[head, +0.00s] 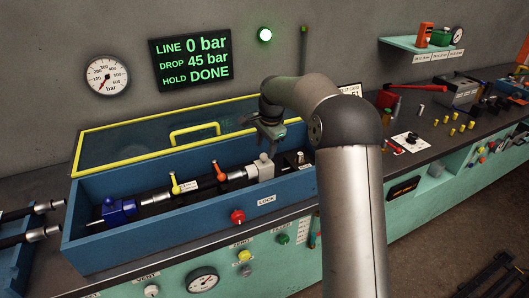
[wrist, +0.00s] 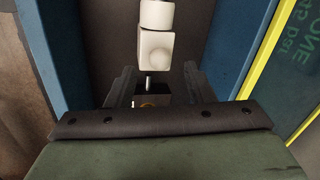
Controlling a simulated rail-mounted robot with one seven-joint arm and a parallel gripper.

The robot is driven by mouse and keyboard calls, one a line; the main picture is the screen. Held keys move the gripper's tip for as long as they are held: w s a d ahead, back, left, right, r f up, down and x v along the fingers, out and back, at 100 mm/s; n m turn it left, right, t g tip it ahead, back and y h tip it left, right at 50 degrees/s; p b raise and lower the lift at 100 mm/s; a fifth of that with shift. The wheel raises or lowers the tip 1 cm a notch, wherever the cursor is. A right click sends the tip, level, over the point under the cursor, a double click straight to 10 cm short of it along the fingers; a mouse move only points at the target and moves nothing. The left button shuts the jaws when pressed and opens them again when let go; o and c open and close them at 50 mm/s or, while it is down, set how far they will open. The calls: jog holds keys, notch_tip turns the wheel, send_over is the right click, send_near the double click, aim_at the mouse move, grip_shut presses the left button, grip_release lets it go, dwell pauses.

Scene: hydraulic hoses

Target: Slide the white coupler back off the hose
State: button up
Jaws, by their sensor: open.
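The white coupler (head: 262,170) sits in the blue trough at the right end of the dark hose line (head: 208,183). It has a blocky body with a rounded knob. The wrist view shows the coupler (wrist: 157,50) ahead of my fingers, with a white collar beyond it. My gripper (head: 268,138) hangs above the coupler in the head view. In the wrist view my gripper (wrist: 157,80) is open and empty, its two dark fingers apart. A thin metal pin (wrist: 149,83) on a small block shows between the fingers. How the coupler joins the hose is hard to make out.
The blue trough (head: 190,235) has tall walls on both sides of the line. Its yellow-framed clear lid (head: 175,135) stands open behind. Yellow (head: 174,183) and orange (head: 219,171) handles rise from the line. A blue clamp (head: 118,210) holds the left end. The display reads 0 bar.

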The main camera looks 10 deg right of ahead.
aim_at(264, 154)
jog(key=shift+w+a+f, duration=0.1)
jog(key=shift+w+f, duration=0.05)
jog(key=shift+f, duration=0.8)
jog(key=shift+w+a+f, duration=0.1)
jog(key=shift+w+f, duration=0.05)
jog(key=shift+f, duration=0.75)
